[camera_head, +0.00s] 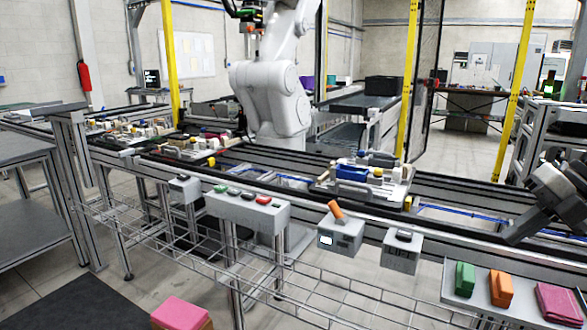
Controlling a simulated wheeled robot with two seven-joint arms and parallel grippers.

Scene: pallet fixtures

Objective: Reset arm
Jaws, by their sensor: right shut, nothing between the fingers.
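My right gripper (522,228) shows at the right edge of the view, grey and dark. It is shut with nothing held, above the right part of the conveyor (455,195). Its arm comes in from the right and is cut off by the picture edge. My left gripper is not in view. A pallet fixture (349,190) with blue, white and yellow parts sits on the conveyor left of my right gripper, apart from it. More pallet fixtures with small parts (190,150) stand farther left on the line.
A button box (248,208) and a grey box with an orange lever (340,238) are mounted on the conveyor's front. A white industrial robot (270,95) stands behind the line.

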